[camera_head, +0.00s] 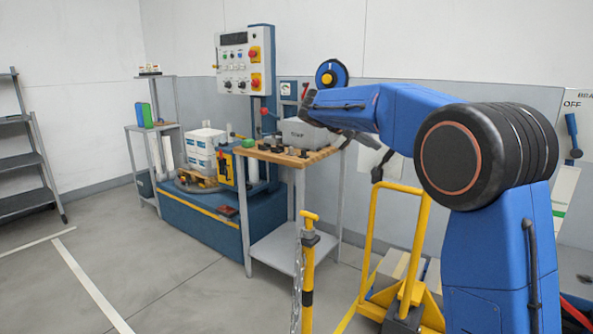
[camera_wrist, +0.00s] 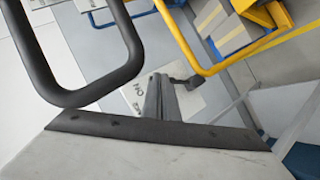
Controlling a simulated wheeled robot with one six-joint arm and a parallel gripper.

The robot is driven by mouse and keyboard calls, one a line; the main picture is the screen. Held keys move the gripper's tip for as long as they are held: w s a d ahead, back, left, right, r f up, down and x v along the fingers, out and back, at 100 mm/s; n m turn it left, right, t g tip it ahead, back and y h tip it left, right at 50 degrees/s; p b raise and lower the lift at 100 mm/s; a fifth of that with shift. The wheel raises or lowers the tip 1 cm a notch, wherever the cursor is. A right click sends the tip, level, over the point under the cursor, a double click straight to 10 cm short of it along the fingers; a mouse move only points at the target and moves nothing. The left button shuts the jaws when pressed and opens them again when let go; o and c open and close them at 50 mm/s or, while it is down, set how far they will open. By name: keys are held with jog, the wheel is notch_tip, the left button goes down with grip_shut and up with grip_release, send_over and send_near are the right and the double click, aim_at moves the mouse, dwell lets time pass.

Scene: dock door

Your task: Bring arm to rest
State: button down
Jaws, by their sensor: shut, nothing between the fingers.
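My arm is blue with a large black joint and shows at the right in the head view. It reaches left and lies in front of the wall, its far end near a grey box on the workbench. My gripper (camera_wrist: 158,88) shows in the wrist view as dark grey fingers close together at the middle. The fingers are shut and empty. In the head view the fingers are hard to make out against my arm.
The wooden-topped workbench (camera_head: 262,152) bears a grey box (camera_head: 306,136) and small dark parts. A yellow trolley (camera_head: 369,238) stands under my arm. A yellow post (camera_head: 308,275) is in front. A control panel (camera_head: 240,62) stands behind. Floor at left is clear.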

jog(key=s+d+f+y, duration=0.2)
jog(key=s, duration=0.7)
jog(key=s+d+f+g+y, duration=0.1)
jog(key=s+d+f+y, duration=0.15)
jog(key=s, duration=0.65)
jog(key=s+d+f+y, duration=0.2)
jog(key=s+f, duration=0.1)
jog(key=s, duration=0.6)
jog(key=s+a+f+y, duration=0.2)
jog(key=s+f, duration=0.6)
jog(key=s, duration=0.5)
jog(key=s+a+f+y, duration=0.2)
jog(key=s+f, duration=0.6)
jog(key=s, duration=0.5)
jog(key=shift+a+f, duration=0.15)
jog(key=shift+f, duration=0.25)
